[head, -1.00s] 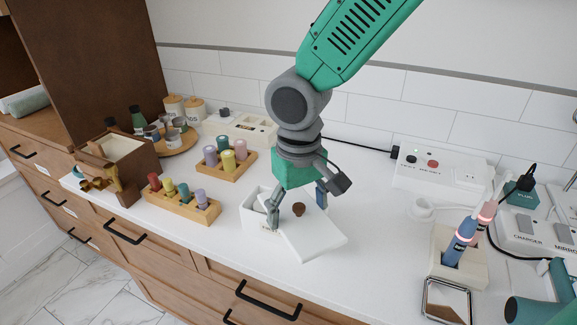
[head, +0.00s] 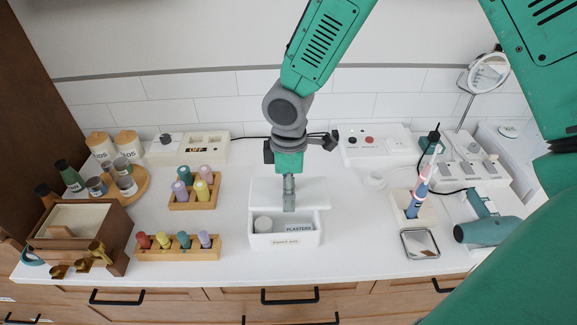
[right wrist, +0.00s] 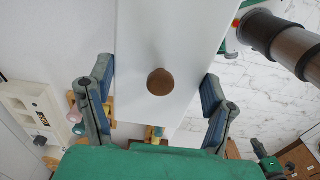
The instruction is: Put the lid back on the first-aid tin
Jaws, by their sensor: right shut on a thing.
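The white first-aid tin (head: 285,240) stands on the counter, labelled at the front. Its front part is open and shows a plasters box (head: 299,227) and a white roll (head: 263,224). The white lid (head: 312,190) is over the tin's back part; I cannot tell whether it touches the rim. My left gripper is not in view.
Wooden holders with coloured bottles (head: 178,254) stand left of the tin. A brown box (head: 80,228) is further left. The counter beside the tin is clear.

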